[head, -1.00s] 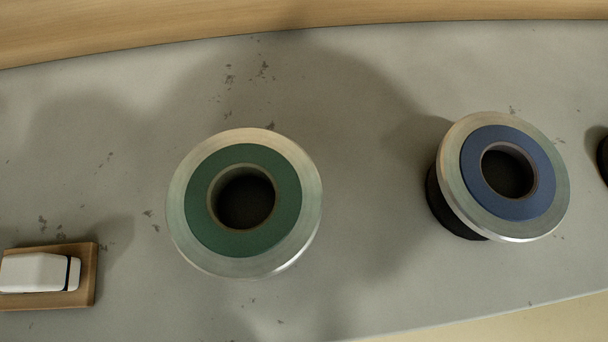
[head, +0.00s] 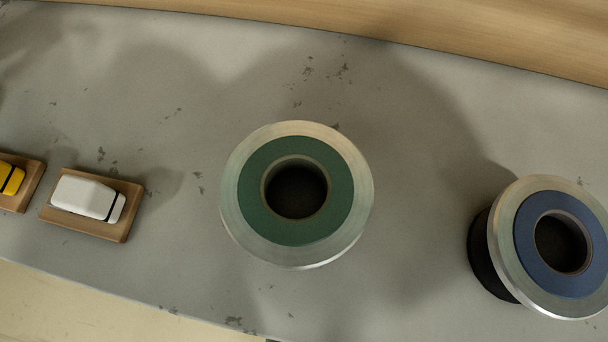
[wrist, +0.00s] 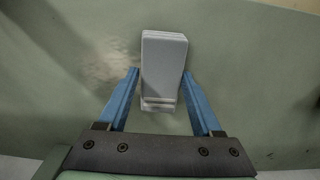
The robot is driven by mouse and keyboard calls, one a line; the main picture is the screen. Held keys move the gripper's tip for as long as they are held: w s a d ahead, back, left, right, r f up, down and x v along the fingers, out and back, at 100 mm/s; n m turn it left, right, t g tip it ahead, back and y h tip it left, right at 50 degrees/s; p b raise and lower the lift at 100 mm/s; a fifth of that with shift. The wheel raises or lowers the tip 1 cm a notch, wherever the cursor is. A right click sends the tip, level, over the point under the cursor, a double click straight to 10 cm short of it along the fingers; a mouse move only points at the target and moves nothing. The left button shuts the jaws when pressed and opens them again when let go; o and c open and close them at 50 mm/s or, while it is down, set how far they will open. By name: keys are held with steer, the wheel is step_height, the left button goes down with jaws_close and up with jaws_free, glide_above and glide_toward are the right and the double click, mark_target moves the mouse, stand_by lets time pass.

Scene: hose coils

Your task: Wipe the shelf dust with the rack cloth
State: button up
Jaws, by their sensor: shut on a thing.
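In the wrist view my gripper (wrist: 160,74), with two blue fingers, is shut on a pale grey, layered block-like thing that looks like the folded cloth (wrist: 164,62). The cloth lies between the fingers and reaches past their tips, over a grey-green surface (wrist: 240,60). Whether it touches that surface I cannot tell. A faint pale smudge, perhaps dust (wrist: 97,62), shows on the surface left of the cloth. The head view does not show my gripper or the held cloth.
In the head view a green-faced coil (head: 345,190) and a blue-faced coil (head: 575,215) stand on a grey, speckled surface (head: 400,290). At left, a white block (head: 88,196) and a yellow block (head: 10,178) rest on wooden boards. A wooden panel (head: 450,35) runs behind.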

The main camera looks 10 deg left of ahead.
steer(key=shift+a, duration=1.4)
steer(key=shift+w+d+b, duration=0.1)
steer(key=shift+w+b, duration=0.6)
steer(key=shift+w, duration=0.75)
steer(key=shift+d+r+p, duration=0.1)
steer(key=shift+d+p, duration=0.55)
steer(key=shift+d, duration=1.95)
